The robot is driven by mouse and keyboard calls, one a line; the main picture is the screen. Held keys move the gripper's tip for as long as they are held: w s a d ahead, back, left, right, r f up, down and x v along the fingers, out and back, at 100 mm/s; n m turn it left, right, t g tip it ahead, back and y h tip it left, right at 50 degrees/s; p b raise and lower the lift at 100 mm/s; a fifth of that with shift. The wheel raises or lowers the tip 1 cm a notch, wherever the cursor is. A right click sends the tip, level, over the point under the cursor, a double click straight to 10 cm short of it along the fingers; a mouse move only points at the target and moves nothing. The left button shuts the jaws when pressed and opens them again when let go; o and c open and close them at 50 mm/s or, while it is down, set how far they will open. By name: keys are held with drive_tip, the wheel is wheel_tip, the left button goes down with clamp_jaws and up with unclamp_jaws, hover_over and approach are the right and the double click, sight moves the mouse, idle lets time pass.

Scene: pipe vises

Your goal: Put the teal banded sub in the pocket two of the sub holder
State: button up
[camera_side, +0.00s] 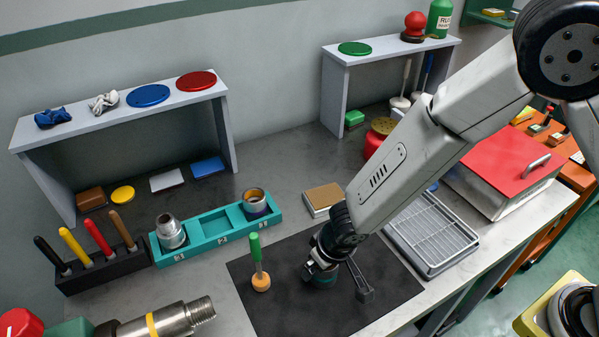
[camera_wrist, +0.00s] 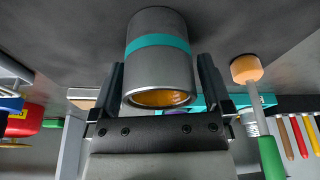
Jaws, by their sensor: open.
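The teal banded sub (camera_wrist: 160,72) is a grey metal cylinder with a teal band and an orange-brown inside. In the wrist view it stands between the two dark fingers of my gripper (camera_wrist: 161,85), which are open on either side of it. In the side view my gripper (camera_side: 322,270) is low over the black mat and hides most of the sub; a bit of teal (camera_side: 325,281) shows below it. The teal sub holder (camera_side: 205,250) lies left of the mat. Its left pocket holds a silver sub (camera_side: 170,232), its middle pocket (camera_side: 223,220) is empty, its right pocket holds a purple-banded sub (camera_side: 255,205).
A green-handled tool with an orange base (camera_side: 260,282) stands on the black mat (camera_side: 290,318) close left of my gripper. A tan-topped block (camera_side: 322,198) lies behind the mat, a grey wire tray (camera_side: 432,235) to the right. A threaded pipe (camera_side: 175,320) sits front left.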

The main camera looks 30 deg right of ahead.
clamp_jaws()
drive_tip(key=shift+r, duration=0.15)
idle(0.4)
drive_tip(key=shift+r, duration=1.05)
drive_tip(key=s+d+r, duration=0.6)
drive_tip(key=s+r, duration=0.4)
drive_tip(key=s, duration=0.2)
drive_tip(key=shift+s+d+r, duration=0.15)
drive_tip(key=shift+s+r, duration=0.1)
drive_tip(key=shift+r, duration=0.05)
